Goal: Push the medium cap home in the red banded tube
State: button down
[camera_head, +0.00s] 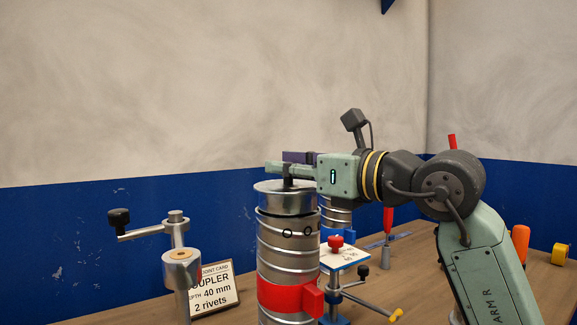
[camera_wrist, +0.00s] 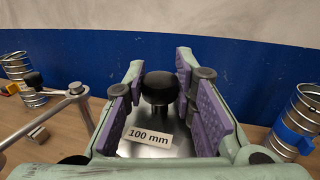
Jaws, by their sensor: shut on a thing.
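The red banded tube (camera_head: 275,255) is a ribbed metal duct standing upright, with a red band (camera_head: 285,298) low on it. The medium cap (camera_head: 285,200) is silver and sits level at its mouth. The cap's side shows above a dark line at the tube's rim; how deep it reaches inside is hidden. In the wrist view the cap's top (camera_wrist: 178,138) carries a "100 mm" label and a black knob (camera_wrist: 159,88). My gripper (camera_head: 288,170) is above the cap, its purple pads (camera_wrist: 160,90) shut on the knob from both sides.
A metal clamp post with a crank (camera_head: 177,240) stands left, before a coupler card (camera_head: 215,287). A blue banded tube (camera_head: 336,213) stands behind. A red-knobbed fixture (camera_head: 336,243) and an orange-handled tool (camera_head: 520,243) are to the right.

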aim_at(289, 184)
jog(key=shift+f+b, duration=1.3)
jog(key=shift+f, duration=0.4)
jog(key=c, duration=1.2)
grip_release()
jog(key=shift+c, duration=0.2)
jog(key=v, duration=1.2)
